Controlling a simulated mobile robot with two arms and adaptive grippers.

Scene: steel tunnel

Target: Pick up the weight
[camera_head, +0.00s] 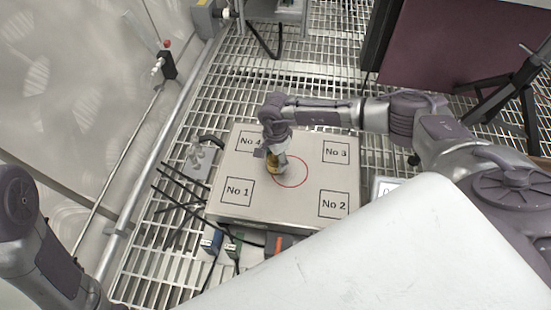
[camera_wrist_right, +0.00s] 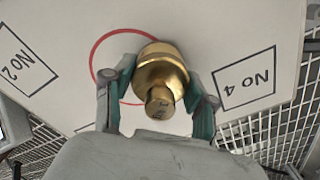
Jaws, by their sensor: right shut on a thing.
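The weight (camera_wrist_right: 160,78) is a brass cylinder with a narrower knob. In the right wrist view it sits between the two fingers of my right gripper (camera_wrist_right: 160,100), which is shut on it. In the head view the weight (camera_head: 273,167) is partly hidden by my right gripper (camera_head: 275,160), at the left edge of the red circle (camera_head: 305,174) on the plate. I cannot tell whether the weight touches the plate. The pale plate (camera_head: 265,205) has squares marked No 1, No 2, No 3 and No 4. My left arm shows at the left, but its gripper is out of view.
The plate lies on a steel grating floor (camera_head: 320,60). Dark cables (camera_head: 180,190) and small connectors (camera_head: 212,242) lie at its left and front. A white panel (camera_head: 400,260) covers the lower right. A dark red panel (camera_head: 460,45) stands at the upper right.

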